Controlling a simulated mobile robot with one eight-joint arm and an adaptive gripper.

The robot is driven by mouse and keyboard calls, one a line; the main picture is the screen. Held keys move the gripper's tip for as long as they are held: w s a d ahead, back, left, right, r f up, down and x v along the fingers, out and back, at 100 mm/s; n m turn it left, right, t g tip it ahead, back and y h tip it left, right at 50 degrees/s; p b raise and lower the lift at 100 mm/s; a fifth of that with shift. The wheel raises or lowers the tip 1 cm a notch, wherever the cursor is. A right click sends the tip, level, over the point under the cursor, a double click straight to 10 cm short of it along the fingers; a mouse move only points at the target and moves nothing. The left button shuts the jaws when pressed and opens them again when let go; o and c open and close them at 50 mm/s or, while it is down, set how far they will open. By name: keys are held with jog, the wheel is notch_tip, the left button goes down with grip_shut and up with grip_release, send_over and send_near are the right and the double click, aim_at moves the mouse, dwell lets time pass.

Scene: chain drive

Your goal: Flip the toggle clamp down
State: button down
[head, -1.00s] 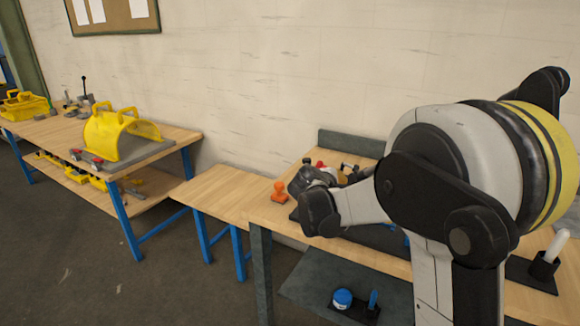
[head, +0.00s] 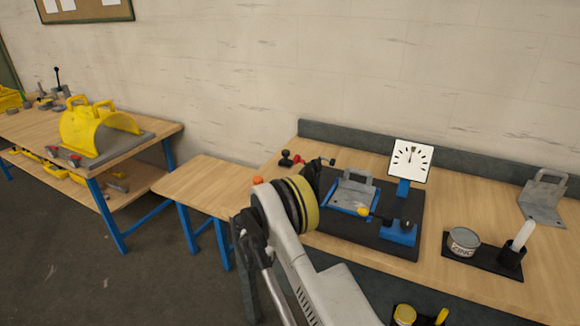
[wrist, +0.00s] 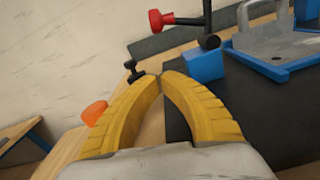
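The toggle clamp appears to be the red-handled lever (wrist: 160,20) at the top of the wrist view. Its black bar runs roughly level to a dark upright on a blue block (wrist: 206,66). In the head view its red end (head: 298,159) shows behind my arm, which hides its base. My gripper (wrist: 160,76) has two yellow fingers whose tips meet, with nothing seen between them. The tips are apart from the clamp, below and left of the blue block in the wrist view. In the head view my arm hides the fingers.
A grey bracket (head: 355,190) sits on a blue fixture on a dark plate. An orange knob (wrist: 94,112) and small black part (wrist: 133,70) are near the fingers.

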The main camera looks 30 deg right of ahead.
jog(key=shift+d, duration=0.1)
jog(key=b+x, duration=0.2)
jog(key=x, duration=0.8)
jog(key=shift+f, duration=0.1)
jog(key=r, duration=0.2)
jog(key=s+r+b, duration=0.1)
jog(key=shift+s+a+r, duration=0.1)
jog(key=shift+a+r, duration=0.1)
jog(key=shift+a, duration=0.2)
jog(key=shift+r, duration=0.3)
jog(key=shift+s, duration=0.1)
